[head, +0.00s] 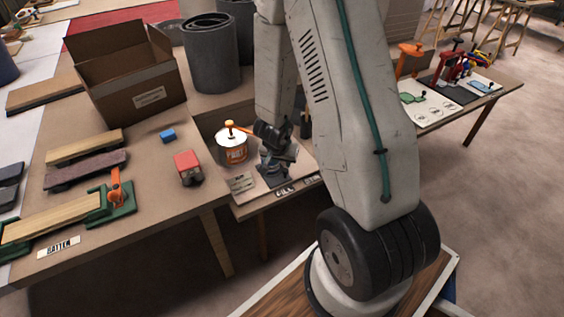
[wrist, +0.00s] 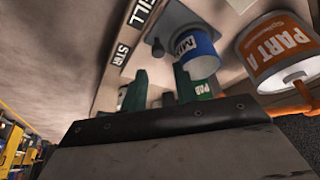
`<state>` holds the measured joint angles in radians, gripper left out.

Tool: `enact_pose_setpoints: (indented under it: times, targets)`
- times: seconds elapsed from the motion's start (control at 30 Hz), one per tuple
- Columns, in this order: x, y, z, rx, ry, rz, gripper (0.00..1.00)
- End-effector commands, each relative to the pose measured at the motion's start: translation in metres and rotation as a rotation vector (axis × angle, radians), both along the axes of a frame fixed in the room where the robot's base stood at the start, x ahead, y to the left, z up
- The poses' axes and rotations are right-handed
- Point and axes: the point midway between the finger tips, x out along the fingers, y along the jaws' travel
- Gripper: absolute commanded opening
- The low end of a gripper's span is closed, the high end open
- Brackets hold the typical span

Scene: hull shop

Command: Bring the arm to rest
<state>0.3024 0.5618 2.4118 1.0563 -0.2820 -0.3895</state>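My arm rises through the middle of the head view, and its wrist end hangs over the small lower bench (head: 280,203). My gripper (wrist: 161,82) shows in the wrist view as two green fingers standing apart, with nothing visibly held between them. In the head view the gripper end is dark and small, and its fingers cannot be made out. A blue-banded cup marked MIX (wrist: 197,52) is just beyond the fingers. A tin marked PART A (wrist: 275,48) is to its right; in the head view this orange-and-white tin (head: 232,149) stands left of my wrist.
The left bench holds an open cardboard box (head: 140,95), a red block (head: 187,168), a blue block (head: 168,135), an orange-handled clamp (head: 117,195) and wooden battens (head: 50,220). Grey rolls (head: 210,55) stand behind. A right table (head: 450,115) carries tools. Floor at right is clear.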

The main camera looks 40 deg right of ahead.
Motion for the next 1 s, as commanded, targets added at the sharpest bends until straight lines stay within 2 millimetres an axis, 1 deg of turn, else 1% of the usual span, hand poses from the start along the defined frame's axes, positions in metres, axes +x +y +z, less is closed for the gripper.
enact_pose_setpoints:
  times: [0.43,0.57,0.67,0.77,0.8,0.87,0.97,1.0]
  targets:
    - [0.000,0.001,-0.001,0.011,-0.001,-0.009,0.30]
    - [-0.003,0.019,-0.006,0.097,0.014,0.006,0.30]
    - [-0.010,0.044,-0.010,0.209,0.048,0.053,0.30]
    - [-0.012,0.071,0.007,0.322,0.068,0.127,0.30]
    - [-0.014,0.082,0.017,0.362,0.077,0.164,0.30]
    - [-0.017,0.098,0.034,0.415,0.091,0.221,0.30]
    - [-0.026,0.121,0.066,0.481,0.121,0.315,0.30]
    - [-0.030,0.130,0.080,0.501,0.134,0.355,0.30]
